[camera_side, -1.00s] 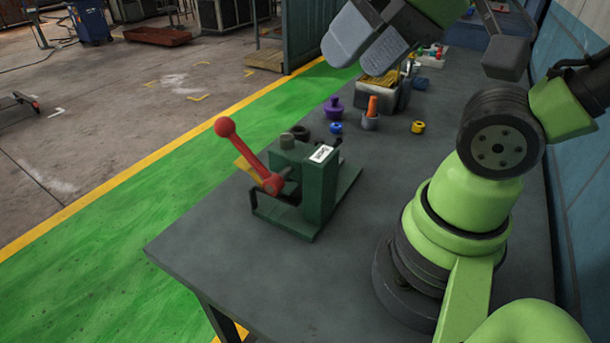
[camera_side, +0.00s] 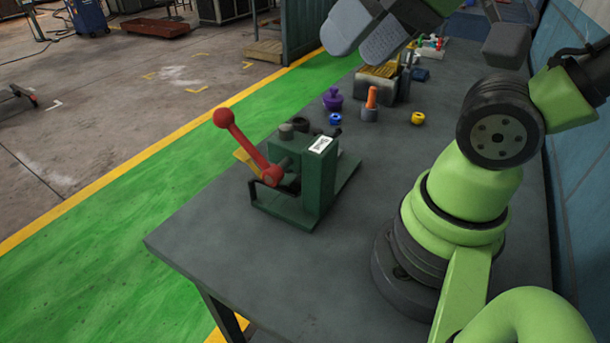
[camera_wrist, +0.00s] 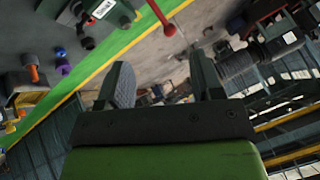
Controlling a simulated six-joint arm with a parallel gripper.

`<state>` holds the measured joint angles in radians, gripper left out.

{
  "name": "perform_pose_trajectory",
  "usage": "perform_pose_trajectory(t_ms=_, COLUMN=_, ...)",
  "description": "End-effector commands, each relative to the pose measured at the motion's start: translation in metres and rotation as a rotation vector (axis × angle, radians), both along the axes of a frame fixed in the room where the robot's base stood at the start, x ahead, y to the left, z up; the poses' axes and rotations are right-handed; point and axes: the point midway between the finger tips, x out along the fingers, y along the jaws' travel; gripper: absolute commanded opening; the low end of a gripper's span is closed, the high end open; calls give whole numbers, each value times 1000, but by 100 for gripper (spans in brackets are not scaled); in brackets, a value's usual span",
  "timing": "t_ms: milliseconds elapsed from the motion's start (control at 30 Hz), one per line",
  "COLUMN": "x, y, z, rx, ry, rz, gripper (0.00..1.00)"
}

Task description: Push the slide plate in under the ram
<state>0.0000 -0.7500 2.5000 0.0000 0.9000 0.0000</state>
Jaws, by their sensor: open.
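A green press (camera_side: 318,185) stands on the dark bench, with a white label and a red ball-ended lever (camera_side: 245,142) tilted up to the left. A yellow plate-like piece (camera_side: 244,162) shows partly behind the lever; I cannot tell for sure that it is the slide plate. The ram is not clearly distinguishable. My gripper (camera_side: 366,30) is open and empty, above and away from the press, at the top of the side view. In the wrist view my gripper (camera_wrist: 164,82) has its fingers apart, and the press (camera_wrist: 92,25) is at the upper left.
Behind the press stand a purple knob (camera_side: 333,99), a blue ring (camera_side: 335,119), an orange-topped peg (camera_side: 371,98) and a yellow ring (camera_side: 418,118). A bin (camera_side: 386,82) stands farther back. The bench (camera_side: 240,260) is clear in front of the press.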

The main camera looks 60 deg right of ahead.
Motion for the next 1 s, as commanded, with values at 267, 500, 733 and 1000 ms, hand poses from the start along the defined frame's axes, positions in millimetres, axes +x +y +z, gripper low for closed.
perform_pose_trajectory(t_ms=267, x=11, y=-4, z=5, rx=5, ry=40, rz=-29, gripper=50)
perform_pose_trajectory(t_ms=500, x=71, y=-35, z=17, rx=41, ry=242, rz=-182, gripper=50)
perform_pose_trajectory(t_ms=733, x=131, y=-90, z=-2, rx=114, ry=456, rz=-357, gripper=50)
perform_pose_trajectory(t_ms=1000, x=174, y=-172, z=-66, rx=241, ry=693, rz=-568, gripper=50)
